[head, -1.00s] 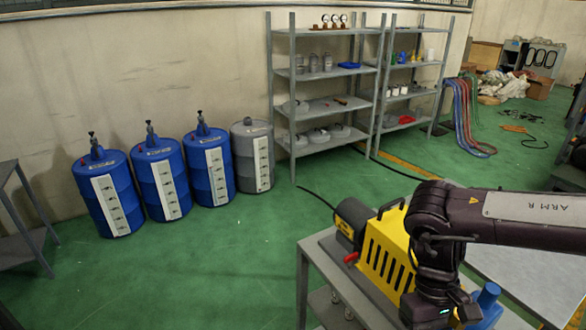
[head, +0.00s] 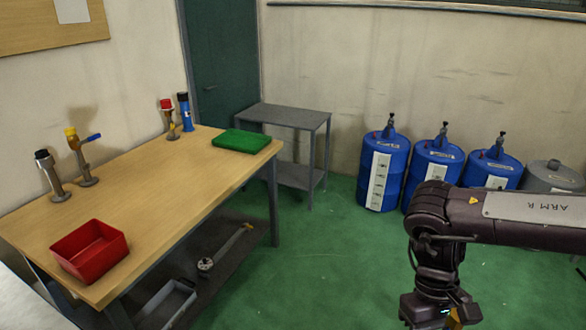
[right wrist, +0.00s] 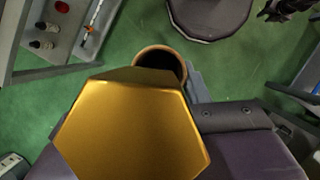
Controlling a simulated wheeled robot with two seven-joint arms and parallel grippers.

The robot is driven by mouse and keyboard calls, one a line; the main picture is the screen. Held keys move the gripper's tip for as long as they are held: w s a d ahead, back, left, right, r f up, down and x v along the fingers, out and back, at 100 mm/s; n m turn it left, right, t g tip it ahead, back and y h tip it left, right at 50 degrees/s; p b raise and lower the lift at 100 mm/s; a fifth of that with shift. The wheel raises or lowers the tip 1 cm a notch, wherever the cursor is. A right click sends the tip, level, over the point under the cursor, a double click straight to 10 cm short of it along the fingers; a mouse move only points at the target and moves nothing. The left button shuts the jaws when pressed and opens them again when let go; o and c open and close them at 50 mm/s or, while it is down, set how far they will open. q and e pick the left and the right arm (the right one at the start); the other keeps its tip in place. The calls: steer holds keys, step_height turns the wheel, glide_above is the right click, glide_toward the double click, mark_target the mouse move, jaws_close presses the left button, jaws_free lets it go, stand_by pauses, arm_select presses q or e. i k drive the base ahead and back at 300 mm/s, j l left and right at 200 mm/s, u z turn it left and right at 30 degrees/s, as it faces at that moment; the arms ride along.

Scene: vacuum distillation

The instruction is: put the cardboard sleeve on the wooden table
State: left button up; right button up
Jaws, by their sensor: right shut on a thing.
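The wooden table (head: 165,190) stands on the left in the head view, with a bare stretch of top between the red bin and the green tray. My right gripper (head: 440,318) is at the lower right, well away from the table, its tips cut off by the frame. In the right wrist view a hollow tube with a brown round rim (right wrist: 160,57), which I take for the cardboard sleeve, is held at the gripper. A large gold hexagonal piece (right wrist: 130,130) hides much of it and the fingers. My left gripper is not in view.
On the table are a red bin (head: 90,250), a green tray (head: 240,140) and several upright valve-like fittings (head: 82,158). A small grey table (head: 290,117) and several blue drums (head: 384,170) stand behind. Green floor (head: 320,265) lies open between table and arm.

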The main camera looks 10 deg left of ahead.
mark_target(190, 185)
steer(key=u, duration=0.4)
steer(key=i+u, duration=0.15)
steer(key=u, duration=0.3)
steer(key=i+u, duration=0.1)
steer(key=u, duration=0.75)
steer(key=i+l, duration=0.85)
steer(key=i, duration=0.15)
steer(key=i+l, duration=0.8)
steer(key=i, duration=0.2)
steer(key=j+u, duration=0.05)
